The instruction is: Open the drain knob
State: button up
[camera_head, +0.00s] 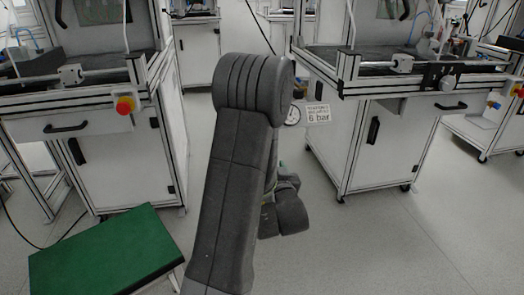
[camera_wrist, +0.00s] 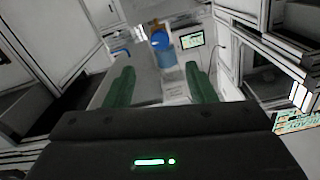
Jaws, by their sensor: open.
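My gripper (camera_wrist: 160,69) shows in the wrist view as two green fingers, spread apart with nothing held between them. Beyond the fingertips, seen through the gap, is a small blue unit (camera_wrist: 166,59) with a blue round part and an orange-brown patch near its top. It stands apart from the fingers. I cannot make out which part of it, if any, is the drain knob. In the head view, a round pressure gauge (camera_head: 293,115) sits beside a "6 bar" label (camera_head: 318,113), just right of my arm. My arm hides what is behind it there, and the fingers are not clear.
A left workbench (camera_head: 120,160) carries a red and yellow stop button (camera_head: 125,105). A right workbench (camera_head: 372,150) stands across the aisle. A green-topped platform (camera_head: 105,250) is at lower left. A lit screen (camera_wrist: 190,39) shows in the wrist view.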

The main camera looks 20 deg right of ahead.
jog(key=b+x, duration=0.2)
jog(key=x, duration=0.8)
jog(key=shift+w, duration=0.35)
jog(key=c, duration=1)
